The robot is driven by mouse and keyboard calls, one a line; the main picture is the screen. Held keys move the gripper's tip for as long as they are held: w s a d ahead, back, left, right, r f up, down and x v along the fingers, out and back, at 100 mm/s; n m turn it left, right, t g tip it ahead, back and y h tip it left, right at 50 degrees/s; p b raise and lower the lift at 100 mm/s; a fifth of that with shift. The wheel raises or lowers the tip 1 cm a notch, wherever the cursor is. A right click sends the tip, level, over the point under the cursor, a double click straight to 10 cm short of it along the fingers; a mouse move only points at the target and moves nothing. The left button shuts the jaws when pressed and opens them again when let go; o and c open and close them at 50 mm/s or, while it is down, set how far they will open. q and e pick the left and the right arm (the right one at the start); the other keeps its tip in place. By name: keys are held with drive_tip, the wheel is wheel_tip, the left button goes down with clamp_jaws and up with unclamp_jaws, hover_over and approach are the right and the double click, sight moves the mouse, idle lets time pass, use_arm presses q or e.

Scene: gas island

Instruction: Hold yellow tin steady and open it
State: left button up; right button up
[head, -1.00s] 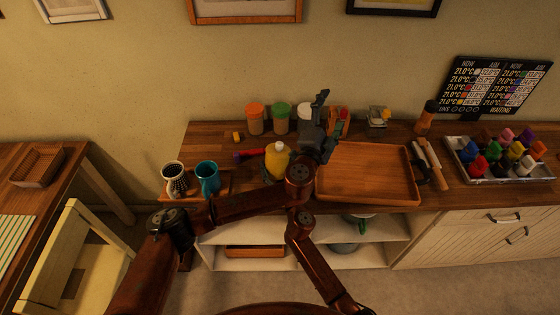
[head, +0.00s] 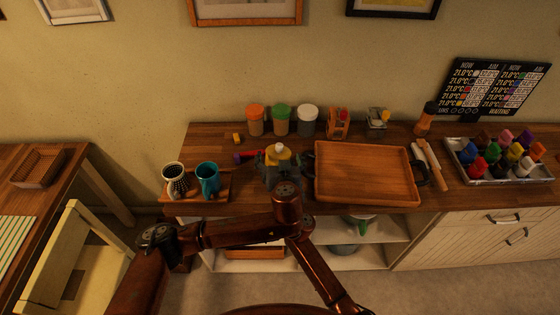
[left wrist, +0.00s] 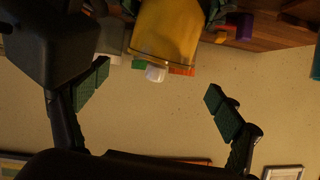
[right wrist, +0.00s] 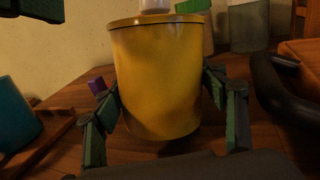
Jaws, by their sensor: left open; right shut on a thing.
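The yellow tin (head: 279,151) stands upright on the wooden counter, with a white knob (left wrist: 156,73) on its lid. The lid (right wrist: 150,21) sits on the tin in the right wrist view. My right gripper (right wrist: 166,92) is shut on the tin's body, one finger on each side; it is mostly hidden in the head view. My left gripper (head: 277,167) is open at the tin in the head view. In the left wrist view its spread fingers (left wrist: 157,85) stand either side of the knob, apart from it.
An empty wooden tray (head: 365,175) lies right of the tin. A teal mug (head: 207,177) and a patterned mug (head: 174,178) stand left. Jars with orange (head: 255,120), green (head: 281,120) and white (head: 307,120) lids stand behind. A red-purple item (head: 244,156) lies close left.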

sight(279, 144)
use_arm(q)
drive_tip(key=x, duration=0.8)
drive_tip(key=shift+c, duration=0.5)
drive_tip(key=shift+a, duration=0.1)
drive_tip(key=c, duration=1.3)
drive_tip(key=shift+s, duration=0.1)
drive_tip(key=shift+c, duration=0.3)
drive_tip(key=shift+d, duration=0.2)
drive_tip(key=shift+r, duration=0.2)
drive_tip(key=shift+w+d+r, duration=0.1)
drive_tip(key=shift+r, duration=0.4)
drive_tip(key=shift+w+d+r, duration=0.1)
drive_tip(key=shift+r, duration=0.35)
drive_tip(key=shift+r, duration=0.1)
